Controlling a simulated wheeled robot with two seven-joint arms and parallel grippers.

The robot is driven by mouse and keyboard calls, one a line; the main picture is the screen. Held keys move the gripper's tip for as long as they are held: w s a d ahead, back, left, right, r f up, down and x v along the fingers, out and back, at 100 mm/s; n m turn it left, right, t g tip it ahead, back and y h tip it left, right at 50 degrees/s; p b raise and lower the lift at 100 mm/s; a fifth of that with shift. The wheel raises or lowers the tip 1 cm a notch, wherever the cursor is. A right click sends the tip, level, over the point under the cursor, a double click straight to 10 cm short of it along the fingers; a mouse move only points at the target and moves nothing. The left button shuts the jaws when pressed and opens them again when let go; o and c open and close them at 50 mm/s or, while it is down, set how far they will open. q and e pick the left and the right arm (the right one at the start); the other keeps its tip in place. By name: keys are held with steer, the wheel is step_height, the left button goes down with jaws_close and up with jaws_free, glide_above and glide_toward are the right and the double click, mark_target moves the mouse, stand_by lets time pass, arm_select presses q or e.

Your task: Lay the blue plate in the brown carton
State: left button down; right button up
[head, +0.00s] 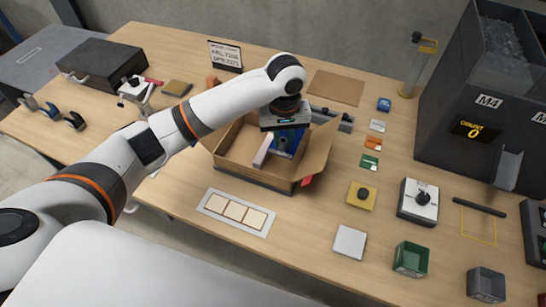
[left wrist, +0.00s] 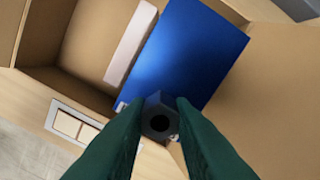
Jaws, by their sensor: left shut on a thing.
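The brown carton (head: 308,164) stands open on the table with its flaps spread. My left gripper (head: 283,148) reaches down into its opening from above. In the left wrist view the blue plate (left wrist: 190,55) lies just beyond the green fingertips (left wrist: 160,115), inside the outline of the carton walls (left wrist: 285,80). The fingers are shut on a dark hexagonal knob that appears to belong to the plate. In the head view the plate (head: 288,138) is mostly hidden by the gripper. I cannot tell whether it touches the carton floor. My right gripper is not in view.
A pale bar (left wrist: 131,45) lies in the carton beside the plate. A white tray with square tiles (head: 236,212) is in front of the carton. A yellow block with a black knob (head: 361,195) and a white switch box (head: 418,201) stand to the right.

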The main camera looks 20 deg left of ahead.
mark_target(280, 150)
arm_select(q)
steer(key=f, duration=0.4)
steer(key=shift+s+a+f, duration=0.1)
steer(key=shift+a+f, duration=0.15)
steer(key=shift+f, duration=0.1)
steer(key=shift+d+f+p, duration=0.1)
steer(key=shift+f+p, duration=0.3)
steer(key=shift+f, duration=1.95)
steer(key=c, duration=1.3)
jaws_free()
steer(key=shift+f, duration=0.1)
steer(key=shift+o, duration=0.2)
step_height(280, 150, up, 12)
steer(key=shift+r+b, duration=0.2)
steer(key=shift+b, duration=0.1)
